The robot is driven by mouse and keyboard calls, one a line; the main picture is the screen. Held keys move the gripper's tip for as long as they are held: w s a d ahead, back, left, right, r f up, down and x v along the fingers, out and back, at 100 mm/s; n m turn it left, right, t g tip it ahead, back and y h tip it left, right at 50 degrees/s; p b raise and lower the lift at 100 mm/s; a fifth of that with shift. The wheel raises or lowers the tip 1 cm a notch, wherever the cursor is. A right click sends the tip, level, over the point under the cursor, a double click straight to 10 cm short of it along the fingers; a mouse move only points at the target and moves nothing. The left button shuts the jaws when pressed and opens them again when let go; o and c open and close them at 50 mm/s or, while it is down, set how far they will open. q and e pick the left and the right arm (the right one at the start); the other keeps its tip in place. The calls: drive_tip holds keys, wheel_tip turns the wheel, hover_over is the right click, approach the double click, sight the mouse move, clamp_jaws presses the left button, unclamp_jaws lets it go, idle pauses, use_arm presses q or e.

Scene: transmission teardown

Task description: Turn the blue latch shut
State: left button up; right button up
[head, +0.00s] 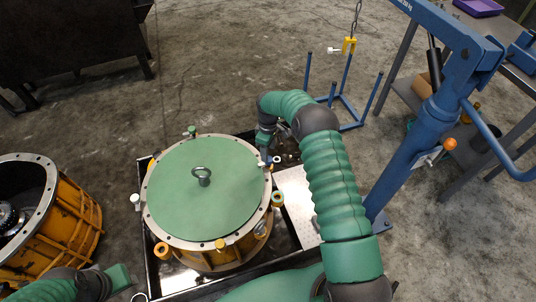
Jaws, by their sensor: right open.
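A round housing with a green lid (206,192) and a metal rim stands in a dark tray (156,272). Small latches with differently coloured knobs sit around its rim. The blue latch (276,160) is at the rim's upper right, small and partly hidden by my right gripper. My right gripper (266,157) is open, reaching down right beside the blue latch; I cannot tell if it touches it. Part of my left arm shows at the lower left, but its gripper is not visible.
An orange housing (65,222) stands open at the left. A blue hoist post (402,160) rises at the right, its chain hook (349,45) hanging near a blue stand (345,108). A lifting eye (202,176) sticks up from the lid.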

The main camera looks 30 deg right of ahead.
wheel_tip(320, 180, up, 12)
drive_tip(key=p, duration=0.2)
drive_tip(key=shift+r, duration=0.1)
drive_tip(key=s+a+r+m+t, duration=0.15)
drive_tip(key=s+a+r, duration=0.25)
drive_tip(key=s+a, duration=0.4)
drive_tip(key=s+a+r+m+t, duration=0.1)
drive_tip(key=s+a+r+m, duration=0.25)
drive_tip(key=s+a, duration=0.4)
drive_tip(key=s+a+m, duration=0.1)
drive_tip(key=s+a, duration=0.1)
drive_tip(key=s, duration=0.8)
drive_tip(key=w+p+v, duration=0.2)
drive_tip(key=p+v, duration=0.7)
drive_tip(key=w+r+p+v, duration=0.1)
drive_tip(key=w+p+v, duration=0.1)
drive_tip(key=p+v, duration=0.7)
drive_tip(key=shift+w+d+p, duration=0.15)
drive_tip(key=shift+w+p, duration=0.2)
drive_tip(key=shift+p, duration=0.2)
